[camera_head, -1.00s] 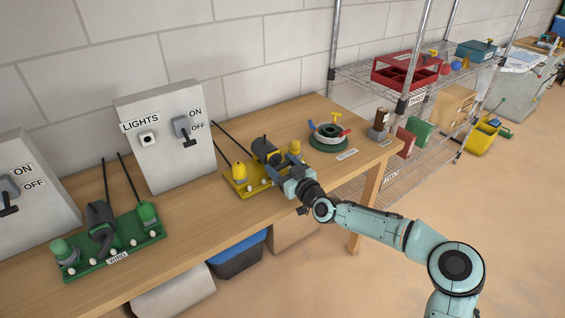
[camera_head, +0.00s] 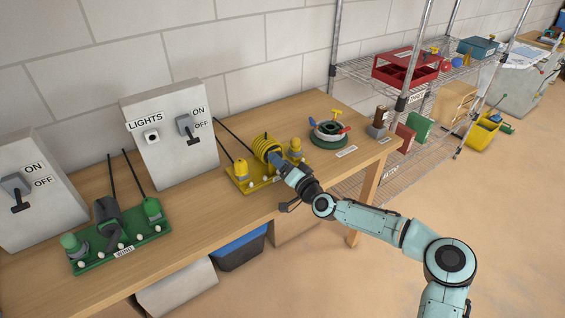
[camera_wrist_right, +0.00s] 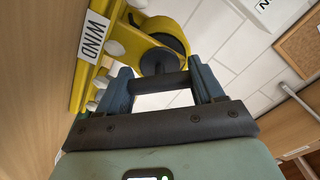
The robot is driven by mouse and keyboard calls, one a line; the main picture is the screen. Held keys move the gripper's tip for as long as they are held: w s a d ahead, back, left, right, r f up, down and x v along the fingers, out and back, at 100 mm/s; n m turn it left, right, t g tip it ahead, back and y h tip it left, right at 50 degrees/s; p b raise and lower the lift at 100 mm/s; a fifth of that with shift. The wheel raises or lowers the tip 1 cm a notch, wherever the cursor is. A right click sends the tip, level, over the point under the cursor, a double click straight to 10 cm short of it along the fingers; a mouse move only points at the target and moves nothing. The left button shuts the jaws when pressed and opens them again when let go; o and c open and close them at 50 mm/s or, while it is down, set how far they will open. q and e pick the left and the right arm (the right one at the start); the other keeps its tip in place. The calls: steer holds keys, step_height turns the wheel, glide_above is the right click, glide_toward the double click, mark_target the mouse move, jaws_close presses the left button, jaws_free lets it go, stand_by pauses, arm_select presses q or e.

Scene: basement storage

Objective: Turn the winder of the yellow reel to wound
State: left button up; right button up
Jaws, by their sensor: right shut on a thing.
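The yellow reel (camera_head: 266,147) stands on its yellow base at the wall side of the bench, and its drum is covered in yellow coils. In the right wrist view its base carries a WIND label (camera_wrist_right: 93,35). My right gripper (camera_head: 276,159) is at the front of the reel. In the wrist view my right gripper (camera_wrist_right: 160,84) is shut on the dark winder handle (camera_wrist_right: 158,83), which lies between its two blue fingers. The gripper hides part of the reel's front. My left gripper is not in view.
A green reel set (camera_head: 120,250) with a dark drum stands on the bench at left. Grey switch boxes, including LIGHTS (camera_head: 160,160), stand behind. A round green stand with coloured handles (camera_head: 329,133) is right of the yellow reel. Wire shelving (camera_head: 385,75) stands beyond the bench's right end.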

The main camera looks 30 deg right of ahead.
steer(key=m, duration=0.6)
steer(key=shift+f+m, duration=0.1)
steer(key=shift+m, duration=0.2)
steer(key=m, duration=0.3)
steer(key=shift+m, duration=0.3)
steer(key=m, duration=0.3)
steer(key=shift+m+p, duration=0.3)
steer(key=shift+p, duration=0.1)
steer(key=m, duration=0.6)
steer(key=shift+p, duration=0.3)
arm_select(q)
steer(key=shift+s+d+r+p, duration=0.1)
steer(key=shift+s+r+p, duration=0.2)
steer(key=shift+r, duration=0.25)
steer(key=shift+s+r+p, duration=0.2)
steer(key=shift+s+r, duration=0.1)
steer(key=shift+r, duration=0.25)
arm_select(e)
steer(key=m, duration=0.6)
steer(key=shift+m, duration=0.3)
